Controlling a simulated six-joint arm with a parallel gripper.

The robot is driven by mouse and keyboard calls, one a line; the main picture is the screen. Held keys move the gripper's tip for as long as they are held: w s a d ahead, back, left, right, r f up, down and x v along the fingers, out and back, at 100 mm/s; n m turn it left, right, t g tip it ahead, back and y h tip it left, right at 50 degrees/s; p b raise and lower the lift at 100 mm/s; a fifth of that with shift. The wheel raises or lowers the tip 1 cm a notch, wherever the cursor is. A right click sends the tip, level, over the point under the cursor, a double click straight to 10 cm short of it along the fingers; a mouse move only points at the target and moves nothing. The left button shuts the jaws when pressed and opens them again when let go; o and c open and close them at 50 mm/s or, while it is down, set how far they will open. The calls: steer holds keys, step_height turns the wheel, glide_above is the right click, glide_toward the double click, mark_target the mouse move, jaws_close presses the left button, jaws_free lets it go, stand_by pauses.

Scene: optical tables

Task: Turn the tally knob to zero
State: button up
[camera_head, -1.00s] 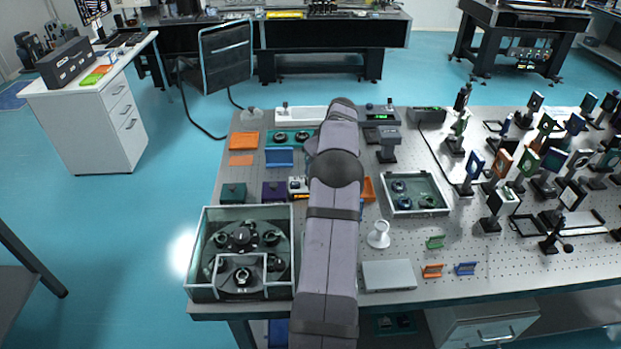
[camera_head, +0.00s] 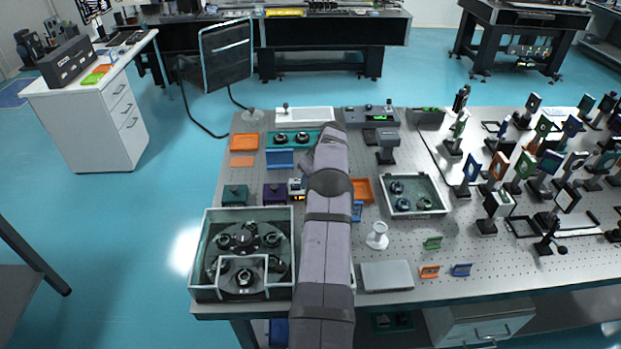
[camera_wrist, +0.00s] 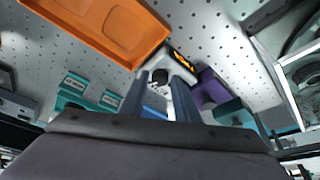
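The tally device (camera_head: 296,184) is a small white box with a lit orange display, left of my arm in the head view and partly hidden by it. In the wrist view the tally device (camera_wrist: 186,98) shows its orange display at the top and a round black tally knob (camera_wrist: 160,76). The display's digits are too small to read. My gripper (camera_wrist: 160,84) points at the knob, its two dark fingers apart. The knob appears in the gap between the fingertips; I cannot tell whether they touch it.
An orange tray (camera_wrist: 112,28) lies beside the device in the wrist view. A purple block (camera_head: 275,192) and a green block (camera_head: 234,194) stand left of the device. A blue holder (camera_head: 280,158) is behind it. A glass-walled box (camera_head: 198,291) stands at the table's front left.

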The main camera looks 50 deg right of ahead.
steer(key=shift+w+f, duration=0.1)
steer(key=shift+f, duration=0.05)
jaws_close()
